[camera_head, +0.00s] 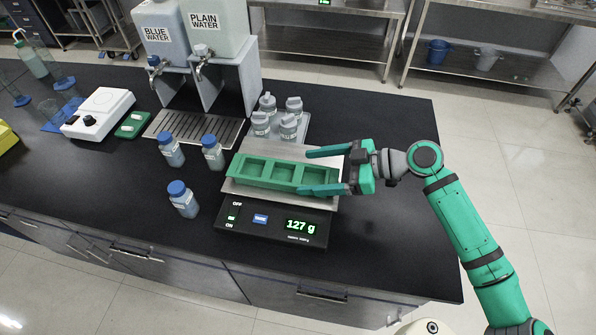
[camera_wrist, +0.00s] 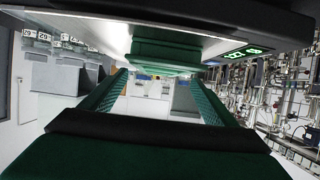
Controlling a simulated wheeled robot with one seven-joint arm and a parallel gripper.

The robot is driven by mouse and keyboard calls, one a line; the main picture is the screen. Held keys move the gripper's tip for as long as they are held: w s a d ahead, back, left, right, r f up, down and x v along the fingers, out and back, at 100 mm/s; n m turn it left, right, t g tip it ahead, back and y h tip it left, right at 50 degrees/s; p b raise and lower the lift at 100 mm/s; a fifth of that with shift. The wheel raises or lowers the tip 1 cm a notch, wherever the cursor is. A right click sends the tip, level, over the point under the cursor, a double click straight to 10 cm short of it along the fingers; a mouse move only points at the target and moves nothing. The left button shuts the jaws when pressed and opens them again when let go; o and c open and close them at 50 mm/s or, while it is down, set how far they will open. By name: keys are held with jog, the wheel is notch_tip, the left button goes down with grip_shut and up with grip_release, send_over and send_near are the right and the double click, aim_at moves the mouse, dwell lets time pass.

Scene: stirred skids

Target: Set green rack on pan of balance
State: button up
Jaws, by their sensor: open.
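The green rack (camera_head: 278,172), with three square wells, lies flat on the pan (camera_head: 240,190) of the balance (camera_head: 265,222). The balance display is lit and reads 127 g. My gripper (camera_head: 323,171) is open at the rack's right end, one finger toward its back side and one toward its front side. In the wrist view the rack (camera_wrist: 165,50) shows between and beyond the two spread fingers (camera_wrist: 160,95), under the pale pan edge. Whether the fingers touch the rack cannot be told.
Grey-capped bottles (camera_head: 289,127) stand on a tray just behind the balance. Three blue-capped bottles (camera_head: 183,199) stand left of it. Two water tanks (camera_head: 205,40) and a white stirrer (camera_head: 98,113) are farther back left. Bench top right of my gripper is clear.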

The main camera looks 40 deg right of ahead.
jog(key=v, duration=0.6)
jog(key=shift+r, duration=0.1)
dwell(0.4)
